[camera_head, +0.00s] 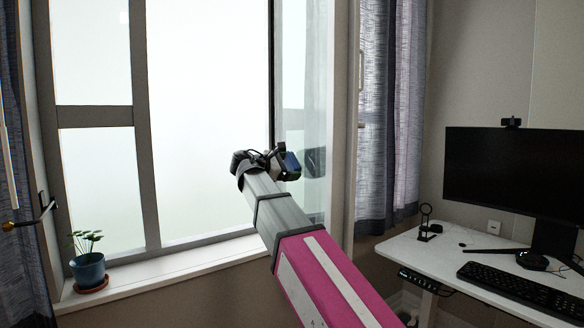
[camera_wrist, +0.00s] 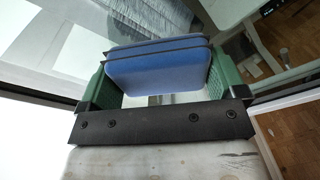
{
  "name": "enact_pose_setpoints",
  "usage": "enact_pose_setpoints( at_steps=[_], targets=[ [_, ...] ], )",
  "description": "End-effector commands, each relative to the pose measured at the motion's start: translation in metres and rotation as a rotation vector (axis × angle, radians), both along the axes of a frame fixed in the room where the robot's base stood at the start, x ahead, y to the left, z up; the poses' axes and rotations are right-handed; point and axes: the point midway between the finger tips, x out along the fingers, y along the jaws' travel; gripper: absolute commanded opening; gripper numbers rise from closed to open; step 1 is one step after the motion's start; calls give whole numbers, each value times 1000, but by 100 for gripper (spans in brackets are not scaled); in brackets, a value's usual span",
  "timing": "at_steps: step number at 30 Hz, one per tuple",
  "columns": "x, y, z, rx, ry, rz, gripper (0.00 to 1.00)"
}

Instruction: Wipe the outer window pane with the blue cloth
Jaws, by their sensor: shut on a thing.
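The blue cloth (camera_wrist: 155,76) looks like a thick folded pad in the wrist view, held between my gripper's (camera_wrist: 160,88) two green fingers. In the head view my gripper (camera_head: 273,165) is stretched out at the window, with a bit of the blue cloth (camera_head: 291,163) showing at its right side. It is beside the glass pane (camera_head: 308,95) of the sash that stands at an angle on the right. I cannot tell whether the cloth touches that glass. The large bright panes (camera_head: 205,120) lie behind and to the left of my gripper.
A potted plant (camera_head: 87,268) stands on the white sill (camera_head: 160,270) at left. A handle (camera_head: 40,210) juts out at the left frame. Grey curtains (camera_head: 392,110) hang on both sides. The white desk (camera_head: 465,262) with monitor (camera_head: 510,175) and keyboard (camera_head: 525,291) is at right.

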Motion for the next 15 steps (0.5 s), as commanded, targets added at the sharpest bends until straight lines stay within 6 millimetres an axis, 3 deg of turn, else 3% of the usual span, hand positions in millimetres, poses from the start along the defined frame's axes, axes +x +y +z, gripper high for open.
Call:
enact_pose_setpoints(
  at_steps=[15],
  targets=[
    [-21,39,0,0,0,-1,68]
  ],
)
